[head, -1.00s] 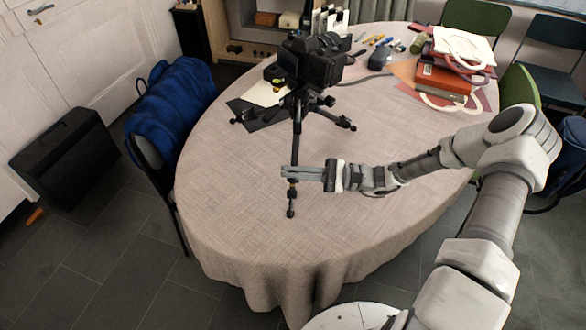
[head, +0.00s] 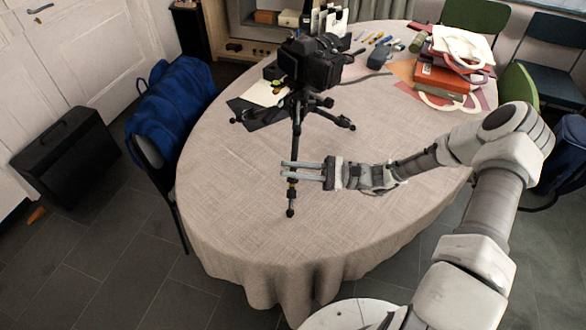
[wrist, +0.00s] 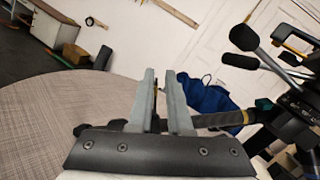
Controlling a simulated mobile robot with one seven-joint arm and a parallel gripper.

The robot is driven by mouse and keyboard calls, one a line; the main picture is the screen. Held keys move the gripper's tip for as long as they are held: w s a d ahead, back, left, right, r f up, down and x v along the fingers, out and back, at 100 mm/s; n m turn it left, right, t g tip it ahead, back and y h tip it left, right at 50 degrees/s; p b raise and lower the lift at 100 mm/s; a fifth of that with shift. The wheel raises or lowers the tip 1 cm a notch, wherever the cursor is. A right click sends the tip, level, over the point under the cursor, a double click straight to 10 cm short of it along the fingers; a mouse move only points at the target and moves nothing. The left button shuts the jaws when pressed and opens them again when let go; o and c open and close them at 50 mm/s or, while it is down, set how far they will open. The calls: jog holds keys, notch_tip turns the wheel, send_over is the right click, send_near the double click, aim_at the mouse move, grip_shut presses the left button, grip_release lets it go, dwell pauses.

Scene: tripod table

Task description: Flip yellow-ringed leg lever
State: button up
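The black tripod (head: 297,108) stands on the table with a camera (head: 310,62) on top. Its front leg (head: 295,150) slopes down toward me and has a yellow ring (head: 291,183) low on it. In the wrist view the leg crosses behind the fingers, with the yellow ring (wrist: 246,117) to their right. My gripper (head: 284,171) is at the lower part of this leg, just above the ring in the head view. Its fingers are parted by a narrow gap; the gripper also shows in the wrist view (wrist: 161,72). A small dark part shows between the fingers. The lever itself is too small to make out.
The round table (head: 235,215) has a light cloth, and its front and right are clear. Red and orange books with a white bag (head: 462,48) lie at the back right. A blue jacket (head: 172,100) hangs on a chair at the left. Pens lie at the back.

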jog(key=shift+d+f, duration=0.1)
jog(key=d+f, duration=0.1)
jog(key=d, duration=0.4)
jog(key=d+f, duration=0.1)
jog(key=d, duration=1.1)
jog(key=shift+s+f+b, duration=0.3)
jog(key=shift+f, duration=0.1)
jog(key=s+a+r+n+g+h+p, duration=0.2)
jog(key=s+a+r+n+h, duration=0.2)
jog(key=r+h, duration=0.35)
jog(key=s+a+r+n+g+h+p, duration=0.1)
jog(key=s+a+r+n+g+h, duration=0.2)
jog(key=r+h, duration=0.45)
jog(key=s+d+r+n+t+h+p, duration=0.1)
jog(key=s+r+n+t+h+p, duration=0.1)
jog(key=s+r+t, duration=0.3)
jog(key=s+d+r+n+t+h+p, duration=0.1)
jog(key=s+r+t, duration=0.4)
jog(key=r, duration=0.8)
jog(key=s+n+h+p, duration=0.1)
jog(key=s+n+h, duration=0.1)
jog(key=s, duration=0.1)
jog(key=shift+n, duration=0.4)
